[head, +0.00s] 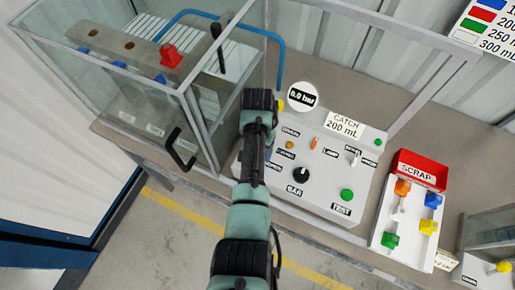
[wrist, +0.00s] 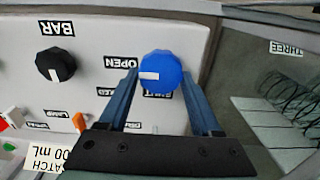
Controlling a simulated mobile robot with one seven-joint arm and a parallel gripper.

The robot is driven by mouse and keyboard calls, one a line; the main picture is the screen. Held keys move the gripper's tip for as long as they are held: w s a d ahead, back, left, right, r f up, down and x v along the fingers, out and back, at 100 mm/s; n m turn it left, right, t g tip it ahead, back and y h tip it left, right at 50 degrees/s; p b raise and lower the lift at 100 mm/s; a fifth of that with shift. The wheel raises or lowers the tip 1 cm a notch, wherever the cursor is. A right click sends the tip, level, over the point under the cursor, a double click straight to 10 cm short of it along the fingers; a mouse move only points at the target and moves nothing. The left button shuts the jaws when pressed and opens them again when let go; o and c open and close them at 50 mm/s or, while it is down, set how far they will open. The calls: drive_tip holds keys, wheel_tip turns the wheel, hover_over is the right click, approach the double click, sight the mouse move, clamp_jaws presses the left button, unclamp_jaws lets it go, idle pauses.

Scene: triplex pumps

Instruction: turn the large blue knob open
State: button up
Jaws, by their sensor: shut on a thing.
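The large blue knob (wrist: 168,72) is in the middle of the wrist view, on the light panel (wrist: 105,30). It sits between the two fingers of my gripper (wrist: 161,80), which is shut on it. A white mark on the knob's face points left in this view. The OPEN label (wrist: 121,62) lies to its upper left. The SHUT label (wrist: 157,95) is just below it, and another label to the lower left is partly covered by a finger. In the head view my arm hides the knob.
The black BAR knob (head: 301,175) and the green TEST button (head: 346,195) are on the same panel. A glass enclosure (head: 190,130) with a black handle (head: 180,152) stands close to my arm at left. A red SCRAP bin (head: 422,170) stands at right.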

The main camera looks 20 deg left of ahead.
drive_tip(key=o, duration=1.4)
drive_tip(key=shift+r, duration=0.1)
wheel_tip(320, 180, up, 13)
drive_tip(key=shift+f+b, duration=0.1)
drive_tip(key=shift+b, duration=0.7)
